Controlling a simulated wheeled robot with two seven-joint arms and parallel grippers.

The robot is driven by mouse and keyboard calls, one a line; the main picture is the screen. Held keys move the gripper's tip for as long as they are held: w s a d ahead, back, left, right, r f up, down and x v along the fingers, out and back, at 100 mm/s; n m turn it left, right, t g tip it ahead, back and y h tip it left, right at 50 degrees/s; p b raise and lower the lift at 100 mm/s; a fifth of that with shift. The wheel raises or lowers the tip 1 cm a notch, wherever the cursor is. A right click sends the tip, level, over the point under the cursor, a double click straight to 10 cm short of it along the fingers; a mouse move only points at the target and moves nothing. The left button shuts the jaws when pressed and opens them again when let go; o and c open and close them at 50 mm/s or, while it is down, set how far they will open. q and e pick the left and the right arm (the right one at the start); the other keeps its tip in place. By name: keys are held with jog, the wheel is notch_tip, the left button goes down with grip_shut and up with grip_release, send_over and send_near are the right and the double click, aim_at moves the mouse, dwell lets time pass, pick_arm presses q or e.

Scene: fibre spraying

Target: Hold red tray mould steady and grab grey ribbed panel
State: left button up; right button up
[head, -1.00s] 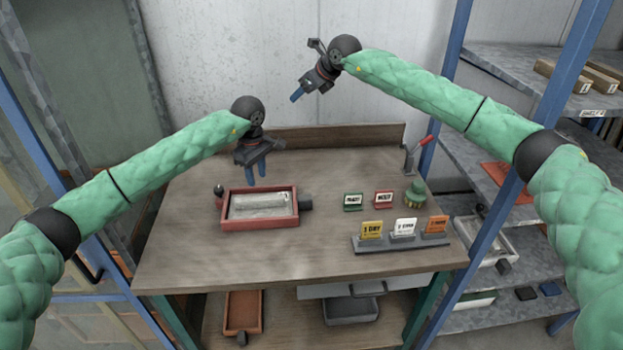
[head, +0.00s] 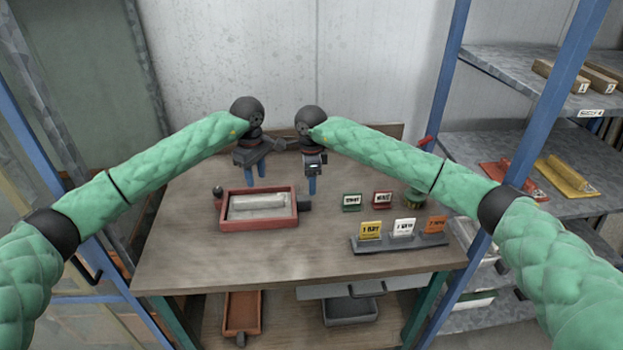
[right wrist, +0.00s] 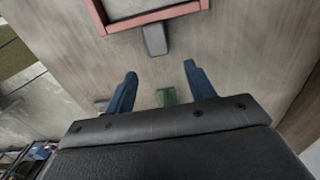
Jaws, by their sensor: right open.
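The red tray mould (head: 258,224) lies on the workbench, left of its middle, with a dark block at each end. A pale grey panel (head: 257,207) lies inside it; I cannot make out ribs. The mould's red rim also shows at the top of the right wrist view (right wrist: 155,17). My left gripper (head: 255,184) is above the mould's far edge, its two blue fingers apart and empty. My right gripper (head: 312,192) is open and empty, pointing down by the mould's right end. Its fingers show spread in the right wrist view (right wrist: 160,70), short of the dark end block (right wrist: 154,40).
A card stand (head: 400,244) with yellow, white and orange cards is at the right of the bench (head: 300,262). A shelf rack (head: 530,150) is at the right. The bench front is clear.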

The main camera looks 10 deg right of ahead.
aim_at(310, 197)
pick_arm(q)
jog(key=shift+a, duration=0.1)
pick_arm(e)
jog(key=shift+a+f, duration=0.1)
jog(key=shift+f, duration=0.5)
notch_tip(310, 197, down, 7)
jog(key=shift+r, duration=0.2)
jog(key=shift+c, duration=0.2)
